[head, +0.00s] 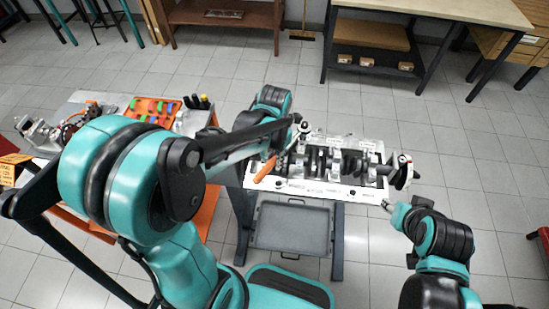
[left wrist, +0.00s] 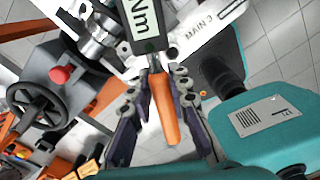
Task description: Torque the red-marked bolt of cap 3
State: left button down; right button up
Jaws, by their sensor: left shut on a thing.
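A torque wrench with an orange handle (head: 264,170) lies over the left end of the engine block (head: 310,187). In the left wrist view its dark display head (left wrist: 142,22) reads "Nm", and its orange grip (left wrist: 164,108) passes between the fingers of my left gripper (left wrist: 158,85). My left gripper is shut on the wrench; in the head view it is partly hidden by my arm. The block holds a dark crankshaft with pale caps across it. I cannot make out cap 3 or a red-marked bolt. My right gripper (head: 388,204) is near the block's front right corner, too small to read.
A grey tray (head: 290,228) sits under the block. At left, a cart holds an orange organizer (head: 152,110) and metal parts. The left wrist view shows a grey device with a red button (left wrist: 61,74) and black handwheel. Floor is free right of the block.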

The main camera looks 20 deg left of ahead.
pick_arm(q)
jog(key=shift+f, duration=0.5)
jog(key=shift+s, duration=0.15)
jog(key=shift+f+b, duration=1.1)
jog(key=shift+b, duration=0.05)
dwell(1.4)
jog(key=shift+a, duration=0.15)
jog(key=shift+w+a+m, duration=0.3)
jog(key=shift+a+m, duration=0.3)
jog(key=shift+a, duration=0.05)
jog(key=shift+a, duration=0.1)
dwell(0.4)
jog(key=shift+w+a+m, duration=0.35)
jog(key=shift+a+m, duration=0.15)
jog(key=shift+a, duration=0.1)
jog(key=shift+a, duration=0.1)
